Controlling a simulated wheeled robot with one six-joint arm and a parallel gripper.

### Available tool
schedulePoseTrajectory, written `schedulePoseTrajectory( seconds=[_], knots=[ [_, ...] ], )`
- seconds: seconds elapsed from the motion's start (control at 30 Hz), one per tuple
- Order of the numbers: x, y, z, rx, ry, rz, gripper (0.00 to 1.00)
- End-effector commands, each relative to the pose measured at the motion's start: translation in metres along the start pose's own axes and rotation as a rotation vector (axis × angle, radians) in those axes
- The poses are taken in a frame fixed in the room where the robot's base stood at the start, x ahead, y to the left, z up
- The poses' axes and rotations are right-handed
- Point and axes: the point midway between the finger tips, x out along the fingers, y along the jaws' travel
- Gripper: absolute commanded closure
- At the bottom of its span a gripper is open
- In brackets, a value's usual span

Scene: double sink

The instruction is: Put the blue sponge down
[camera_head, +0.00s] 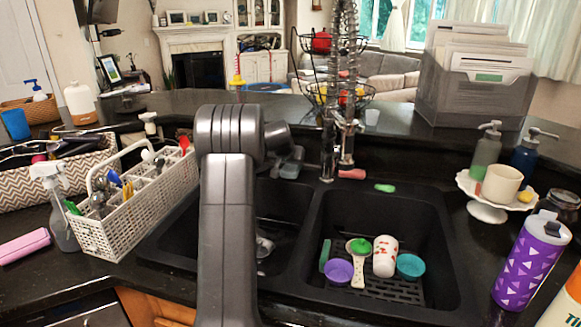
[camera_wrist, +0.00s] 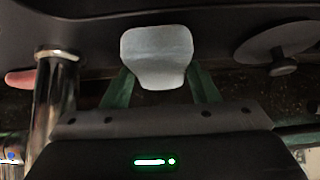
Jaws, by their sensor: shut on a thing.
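The blue sponge (camera_wrist: 157,57), pale grey-blue, sits between the green fingers of my gripper (camera_wrist: 161,84) in the wrist view. The gripper is shut on it. In the head view my gripper (camera_head: 290,163) is behind the sink's left basin, left of the tall faucet (camera_head: 345,110), partly hidden by my arm. The sponge's outline there is hard to make out. Whether it touches the dark surface below cannot be told.
The right basin (camera_head: 430,220) holds cups and a brush. A white cutlery basket (camera_head: 140,205) stands left of the sink. A pink item (camera_head: 352,174) and a green item (camera_head: 385,188) lie on the back rim. A cake stand (camera_head: 487,211) is at the right.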

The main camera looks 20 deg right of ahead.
Motion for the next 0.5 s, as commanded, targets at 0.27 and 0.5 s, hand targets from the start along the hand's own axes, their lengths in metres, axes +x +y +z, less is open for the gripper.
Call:
schedulePoseTrajectory(
  seconds=[0.27,0.5],
  knots=[
    [0.0068,0.0001,0.0058,0.000,0.001,-0.001,0.84],
    [0.0095,0.0001,0.0080,0.000,0.000,0.000,0.35]
  ],
)
